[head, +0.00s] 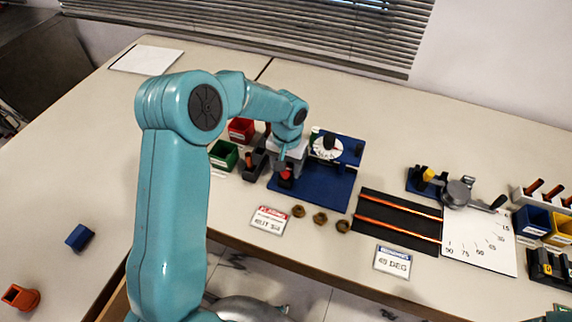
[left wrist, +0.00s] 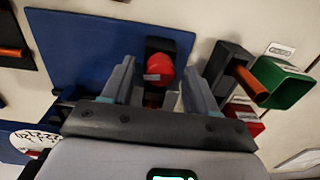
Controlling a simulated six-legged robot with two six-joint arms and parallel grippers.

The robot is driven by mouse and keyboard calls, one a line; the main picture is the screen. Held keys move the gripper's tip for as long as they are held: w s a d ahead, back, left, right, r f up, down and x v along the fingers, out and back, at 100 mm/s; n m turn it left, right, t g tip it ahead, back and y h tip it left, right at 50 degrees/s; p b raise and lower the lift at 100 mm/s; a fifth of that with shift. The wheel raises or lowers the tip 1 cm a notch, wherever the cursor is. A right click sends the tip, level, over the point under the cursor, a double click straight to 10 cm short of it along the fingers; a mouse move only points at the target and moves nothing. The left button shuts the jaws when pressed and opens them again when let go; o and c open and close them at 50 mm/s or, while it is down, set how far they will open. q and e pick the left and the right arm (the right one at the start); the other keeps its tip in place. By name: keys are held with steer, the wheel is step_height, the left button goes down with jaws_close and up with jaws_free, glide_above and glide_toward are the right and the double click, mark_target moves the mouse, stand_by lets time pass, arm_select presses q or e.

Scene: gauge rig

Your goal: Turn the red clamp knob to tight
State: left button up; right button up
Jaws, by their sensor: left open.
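The red clamp knob (head: 286,175) stands at the left part of the blue base plate (head: 327,192), partly hidden by my left gripper. In the left wrist view, the red knob (left wrist: 160,68) shows a pale mark and sits on a dark block. My left gripper (head: 288,167) is over the knob. In the left wrist view, my left gripper (left wrist: 159,72) is open, with one finger on each side of the knob and a gap at both sides. My right gripper is not in view.
A white dial (head: 326,148) on a blue panel stands behind the base. Green (head: 223,155) and red (head: 241,130) bins and a dark holder are close to the left. Several brass nuts (head: 320,218) and a label card (head: 269,220) lie in front. Orange rods (head: 398,215) lie to the right.

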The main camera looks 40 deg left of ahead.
arm_select(q)
steer(key=c, duration=1)
steer(key=shift+f+m+b, duration=0.15)
steer(key=shift+m+b, duration=0.25)
steer(key=shift+b, duration=0.05)
steer(key=shift+c, duration=0.2)
steer(key=shift+r+m, duration=0.2)
steer(key=shift+m, duration=0.3)
steer(key=o, duration=1)
steer(key=shift+o, duration=0.2)
